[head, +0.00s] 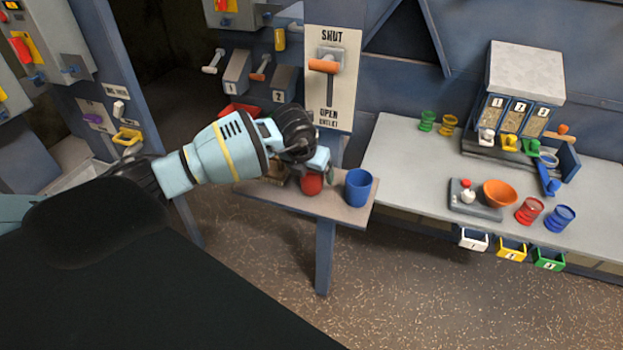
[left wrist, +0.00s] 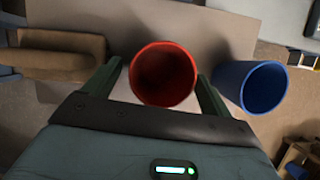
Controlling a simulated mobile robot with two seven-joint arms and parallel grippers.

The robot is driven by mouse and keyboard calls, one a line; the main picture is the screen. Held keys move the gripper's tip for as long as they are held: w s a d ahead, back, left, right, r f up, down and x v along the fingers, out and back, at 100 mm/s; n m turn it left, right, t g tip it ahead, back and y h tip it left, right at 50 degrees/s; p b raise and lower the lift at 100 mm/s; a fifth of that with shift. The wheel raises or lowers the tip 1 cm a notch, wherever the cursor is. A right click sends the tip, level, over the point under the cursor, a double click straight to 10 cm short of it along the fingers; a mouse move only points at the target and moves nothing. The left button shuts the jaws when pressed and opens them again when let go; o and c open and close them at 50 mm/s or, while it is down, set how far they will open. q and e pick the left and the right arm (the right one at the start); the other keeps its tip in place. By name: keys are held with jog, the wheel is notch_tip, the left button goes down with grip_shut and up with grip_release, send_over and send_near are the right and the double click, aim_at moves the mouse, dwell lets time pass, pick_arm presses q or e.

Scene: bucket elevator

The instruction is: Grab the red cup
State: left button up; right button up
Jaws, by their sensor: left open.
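The red cup (head: 311,185) stands on a small grey shelf table, partly hidden by my left gripper in the head view. In the left wrist view the red cup (left wrist: 163,74) shows its round open mouth. My left gripper (left wrist: 158,90) is open, with one finger on each side of the red cup. I cannot tell whether the fingers touch it. In the head view my left gripper (head: 318,168) is over the cup from above. My right gripper is in neither view.
A blue cup (head: 358,188) stands close to the right of the red cup, also in the wrist view (left wrist: 250,86). The small table (head: 341,212) has a free front edge. A longer bench (head: 400,158) at right holds an orange bowl (head: 500,193) and wire baskets.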

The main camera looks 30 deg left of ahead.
pick_arm(q)
jog(key=x, duration=0.2)
jog(key=shift+w+f, duration=0.15)
jog(key=shift+f, duration=0.05)
jog(key=c, duration=1)
jog(key=shift+c, duration=0.2)
jog(key=shift+r, duration=0.2)
jog(key=shift+r, duration=0.65)
notch_tip(320, 180, up, 2)
jog(key=shift+a+r, duration=0.1)
jog(key=s+a, duration=0.3)
jog(key=s, duration=0.4)
jog(key=s+a+r+b, duration=0.1)
jog(key=s+a, duration=0.2)
jog(key=s, duration=0.4)
jog(key=shift+s, duration=0.4)
jog(key=shift+a+r, duration=0.1)
